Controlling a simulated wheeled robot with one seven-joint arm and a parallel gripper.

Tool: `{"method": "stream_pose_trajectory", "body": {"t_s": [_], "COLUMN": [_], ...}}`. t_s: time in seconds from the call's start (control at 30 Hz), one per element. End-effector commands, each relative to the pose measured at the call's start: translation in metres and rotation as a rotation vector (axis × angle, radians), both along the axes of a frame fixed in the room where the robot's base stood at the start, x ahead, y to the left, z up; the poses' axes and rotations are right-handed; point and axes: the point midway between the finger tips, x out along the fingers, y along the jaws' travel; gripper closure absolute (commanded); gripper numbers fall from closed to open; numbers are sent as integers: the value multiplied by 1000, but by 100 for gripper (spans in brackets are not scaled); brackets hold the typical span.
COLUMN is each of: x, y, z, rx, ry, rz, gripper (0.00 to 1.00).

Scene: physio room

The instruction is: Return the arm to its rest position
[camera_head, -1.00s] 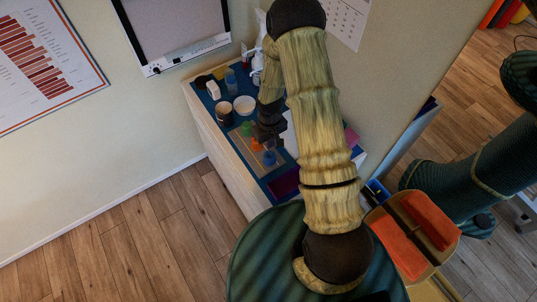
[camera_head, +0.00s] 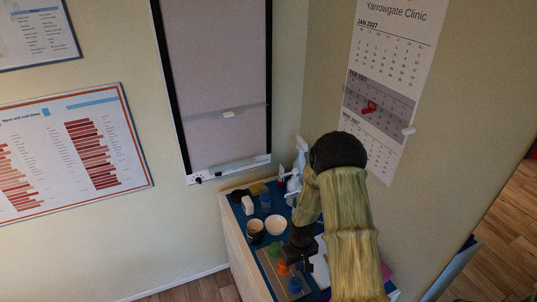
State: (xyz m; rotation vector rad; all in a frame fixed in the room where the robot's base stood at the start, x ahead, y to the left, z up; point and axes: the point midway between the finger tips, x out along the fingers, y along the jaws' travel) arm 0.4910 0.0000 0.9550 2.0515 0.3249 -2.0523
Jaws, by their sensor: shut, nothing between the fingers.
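My arm, pale green and ridged with a dark elbow, rises from the bottom edge and bends over the cabinet top in the head view. My gripper (camera_head: 299,262) is dark and points down over the right part of the blue top (camera_head: 239,215). It is shut with nothing in it. An orange piece (camera_head: 282,267) and a blue piece (camera_head: 294,285) stand close by its fingertips. Whether the gripper touches them I cannot tell. The arm hides part of the cabinet's right side.
A dark cup (camera_head: 255,228), a white bowl (camera_head: 276,225), a white block (camera_head: 247,205) and a spray bottle (camera_head: 297,170) stand toward the back. Bare floor (camera_head: 500,225) shows at right.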

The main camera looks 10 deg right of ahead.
Motion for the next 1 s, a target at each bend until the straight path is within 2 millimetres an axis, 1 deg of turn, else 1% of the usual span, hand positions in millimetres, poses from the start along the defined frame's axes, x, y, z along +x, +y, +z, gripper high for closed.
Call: {"method": "stream_pose_trajectory", "body": {"t_s": [0.07, 0.17, 0.27, 0.4, 0.47, 0.6, 0.7, 0.9, 1.0], "x": [0, -1, -4, -15, -21, -41, -58, -96, -117], "y": [0, -1, -2, -4, -5, -7, -7, -3, -2], "z": [3, 14, 36, 78, 95, 133, 157, 196, 210], "rx": [-1, -5, -11, -20, -23, -23, -19, 0, 14], "ry": [-3, -12, -30, -63, -79, -111, -136, -185, -207], "rz": [-2, -11, -30, -71, -91, -139, -175, -238, -272], "gripper": [100, 100, 100, 100, 100, 100, 100, 100, 100]}}
